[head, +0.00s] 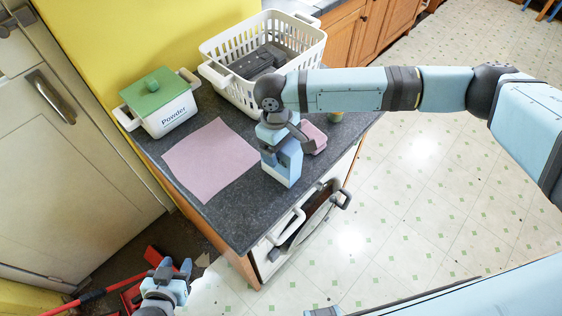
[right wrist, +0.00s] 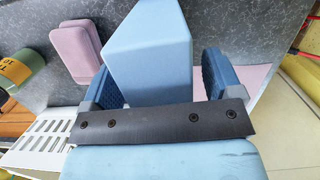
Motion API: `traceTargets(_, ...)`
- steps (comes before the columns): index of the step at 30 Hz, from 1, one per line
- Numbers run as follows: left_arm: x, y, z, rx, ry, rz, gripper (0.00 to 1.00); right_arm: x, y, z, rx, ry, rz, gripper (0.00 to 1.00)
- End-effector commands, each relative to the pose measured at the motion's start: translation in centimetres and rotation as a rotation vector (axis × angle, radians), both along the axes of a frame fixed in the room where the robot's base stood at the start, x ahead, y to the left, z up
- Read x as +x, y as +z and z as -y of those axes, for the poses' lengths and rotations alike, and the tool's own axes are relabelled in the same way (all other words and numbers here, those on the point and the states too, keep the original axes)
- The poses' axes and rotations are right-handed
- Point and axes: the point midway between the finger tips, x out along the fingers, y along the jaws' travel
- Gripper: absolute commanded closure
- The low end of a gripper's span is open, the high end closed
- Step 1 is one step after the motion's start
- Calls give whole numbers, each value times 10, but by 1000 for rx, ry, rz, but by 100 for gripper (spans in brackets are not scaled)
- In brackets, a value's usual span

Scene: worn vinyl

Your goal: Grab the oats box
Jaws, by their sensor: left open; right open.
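A light blue box with a pale lower part (head: 287,168) stands upright on the dark counter (head: 240,222), near its front edge; I see no lettering on it. My right gripper (head: 279,146) is over the box from above and hides its upper part. In the right wrist view the plain blue box (right wrist: 146,48) lies between the two open fingers of the right gripper (right wrist: 160,80), with a gap visible toward the left finger. My left gripper (head: 177,268) is open and empty, low at the bottom left, away from the counter.
A pink sponge-like block (head: 314,138) and a small can (right wrist: 14,70) sit near the box. A pink cloth (head: 208,160), a white Powder canister (head: 160,103) with green lid and a white basket (head: 226,85) stand on the counter. White handles (head: 286,227) jut from its front.

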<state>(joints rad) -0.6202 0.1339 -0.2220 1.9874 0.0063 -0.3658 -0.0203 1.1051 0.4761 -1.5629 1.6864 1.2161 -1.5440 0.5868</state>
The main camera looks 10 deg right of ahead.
Motion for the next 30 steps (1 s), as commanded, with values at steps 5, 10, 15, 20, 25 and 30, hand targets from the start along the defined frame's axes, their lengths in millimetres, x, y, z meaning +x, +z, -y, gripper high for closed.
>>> traceTargets(5,0,2,0,-1,1,-1,57,0,0,0,0,0,-1,15)
traceTargets(10,0,5,0,-1,0,-1,57,0,-2,0,0,-1,-1,15)
traceTargets(15,0,8,1,-1,0,-1,57,0,-3,0,0,-1,0,15)
traceTargets(20,0,9,1,-1,0,-1,57,0,-4,0,0,-1,0,15)
traceTargets(25,0,9,1,-1,0,-1,57,0,-5,0,0,-1,0,15)
traceTargets(30,0,9,1,-1,0,-1,57,0,-5,0,0,0,0,31)
